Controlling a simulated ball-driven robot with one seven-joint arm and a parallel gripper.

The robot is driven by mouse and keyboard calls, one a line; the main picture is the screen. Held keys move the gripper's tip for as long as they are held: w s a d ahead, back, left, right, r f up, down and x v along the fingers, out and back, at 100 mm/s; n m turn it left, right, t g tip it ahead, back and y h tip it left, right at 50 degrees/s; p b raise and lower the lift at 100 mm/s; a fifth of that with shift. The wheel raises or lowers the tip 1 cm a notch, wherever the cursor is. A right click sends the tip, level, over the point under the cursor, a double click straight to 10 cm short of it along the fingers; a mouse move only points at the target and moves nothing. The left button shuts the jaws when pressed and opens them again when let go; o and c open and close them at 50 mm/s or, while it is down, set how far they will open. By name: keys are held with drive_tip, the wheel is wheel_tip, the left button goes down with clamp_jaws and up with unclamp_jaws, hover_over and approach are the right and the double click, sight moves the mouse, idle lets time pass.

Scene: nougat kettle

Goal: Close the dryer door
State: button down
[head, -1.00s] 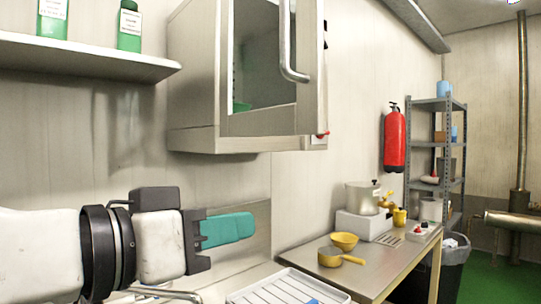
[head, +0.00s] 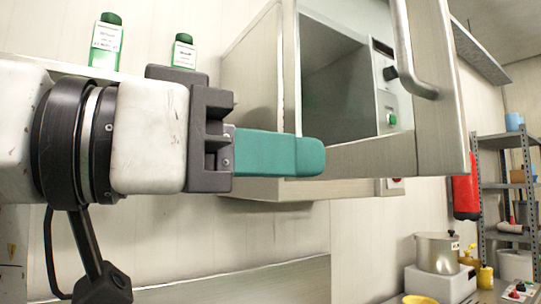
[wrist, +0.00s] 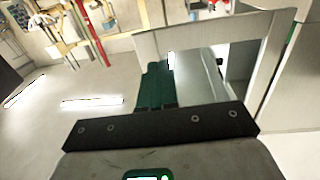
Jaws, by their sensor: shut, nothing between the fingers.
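The dryer (head: 255,85) is a pale metal wall cabinet. Its door (head: 445,110) stands open, swung out toward me, with a window framed by metal rails. A bent metal bar handle (head: 405,50) is on the door's right part. Through the window I see the grey interior and a panel with a green button (head: 392,118). My gripper (head: 310,157) has teal fingers held together and empty, in front of the lower left of the door frame. I cannot tell whether they touch it. In the wrist view the teal fingers (wrist: 155,85) point toward a pale frame (wrist: 210,38).
A shelf with green bottles (head: 106,42) is on the wall at the left. A red extinguisher (head: 465,195) and a grey rack (head: 487,190) are at the right. A steel pot (head: 437,252) and yellow vessels stand on the counter below.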

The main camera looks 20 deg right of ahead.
sight(408, 166)
drive_tip(key=p+x, duration=0.2)
drive_tip(key=x, duration=0.9)
drive_tip(key=shift+w+d, duration=0.15)
drive_tip(key=shift+d, duration=0.2)
drive_tip(key=shift+d+f+n+t, duration=0.1)
drive_tip(key=shift+d+n+t, duration=0.2)
drive_tip(key=shift+d+t, duration=0.35)
drive_tip(key=w+d+n+t+y+p, duration=0.1)
drive_tip(key=w+d+n+t+y, duration=0.45)
drive_tip(key=d, duration=0.35)
drive_tip(key=w+d+n+t+y+p, duration=0.1)
drive_tip(key=w+d+n+t+y, duration=0.4)
drive_tip(key=d, duration=0.4)
drive_tip(key=w+d+n+t+y+p, duration=0.1)
drive_tip(key=w+d+n+y+p, duration=0.2)
drive_tip(key=w+n+y, duration=0.3)
drive_tip(key=w+y, duration=0.5)
drive_tip(key=w, duration=0.9)
drive_tip(key=shift+n+t+p, duration=0.35)
drive_tip(key=shift+t+p, duration=0.05)
